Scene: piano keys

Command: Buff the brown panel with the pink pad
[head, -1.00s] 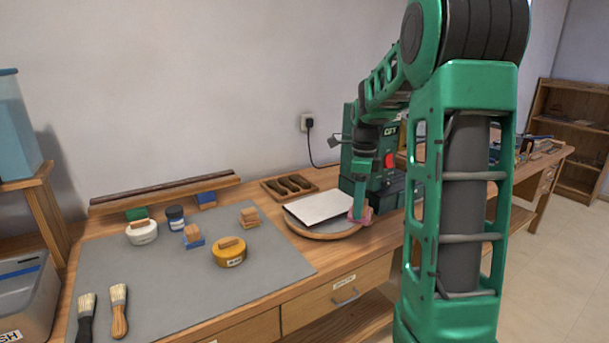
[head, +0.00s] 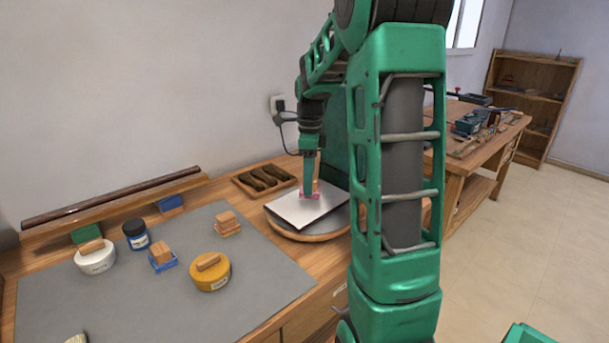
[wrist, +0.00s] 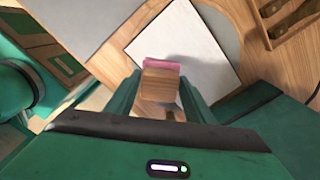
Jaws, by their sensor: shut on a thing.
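My gripper (head: 310,178) is shut on the wooden handle of the pink pad (head: 309,196). In the wrist view, the fingers of my gripper (wrist: 158,97) flank the wooden block, and a strip of the pink pad (wrist: 165,64) shows past it. The pad is over the far right part of a flat panel, at or very near its surface; I cannot tell if it touches. The panel (head: 288,212) looks white, not brown; it also shows in the wrist view (wrist: 190,38). It lies on a round turntable (head: 300,237) with a wooden rim.
A grey mat (head: 110,300) at left holds a yellow tin (head: 210,272), a white tin (head: 96,257), a dark jar (head: 136,234) and several block pads. A slotted wooden tray (head: 264,180) lies behind the turntable. A long dark bar (head: 110,197) rests along the back.

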